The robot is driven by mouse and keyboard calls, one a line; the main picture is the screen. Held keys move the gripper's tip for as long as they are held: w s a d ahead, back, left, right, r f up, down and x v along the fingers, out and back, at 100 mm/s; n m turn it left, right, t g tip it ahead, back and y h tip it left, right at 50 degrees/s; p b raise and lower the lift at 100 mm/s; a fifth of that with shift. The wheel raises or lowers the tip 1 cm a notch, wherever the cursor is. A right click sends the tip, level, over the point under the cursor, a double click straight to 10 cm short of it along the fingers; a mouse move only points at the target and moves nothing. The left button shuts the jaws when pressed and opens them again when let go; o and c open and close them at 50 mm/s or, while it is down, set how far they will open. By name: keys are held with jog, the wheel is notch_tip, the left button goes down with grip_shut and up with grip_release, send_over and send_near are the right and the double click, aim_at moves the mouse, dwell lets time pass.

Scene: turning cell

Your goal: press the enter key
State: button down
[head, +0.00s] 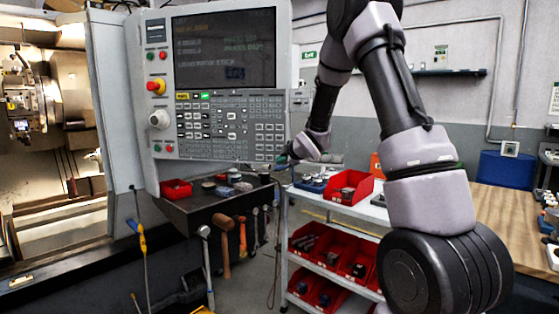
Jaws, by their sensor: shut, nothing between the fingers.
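The control panel (228,90) of the machine stands upright at the left centre, with a dark screen (225,48) above a keyboard (230,130) of many small keys. The key labels are too small to read, so I cannot tell which one is the enter key. My gripper (283,158) is at the lower right corner of the panel, by the lower right end of the keyboard. It is small, dark and shut, with nothing in it. I cannot tell whether its tip touches a key or is apart from the panel.
A red emergency button (155,87) and a white knob (159,119) are on the panel's left side. Below is a dark tray (200,205) with a red bin and hanging hammers. A cart (325,263) with red bins stands right of it. A wooden bench (515,215) is at right.

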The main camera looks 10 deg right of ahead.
jog(key=shift+w+d, duration=0.15)
jog(key=shift+w, duration=0.1)
jog(key=shift+s, duration=0.1)
dwell(0.5)
jog(key=shift+s+a, duration=0.35)
jog(key=shift+s, duration=0.25)
jog(key=shift+s+a, duration=0.35)
jog(key=shift+s, duration=0.4)
jog(key=shift+s+a, duration=0.3)
jog(key=shift+s, duration=0.5)
jog(key=shift+s+a, duration=0.35)
jog(key=shift+s, duration=0.4)
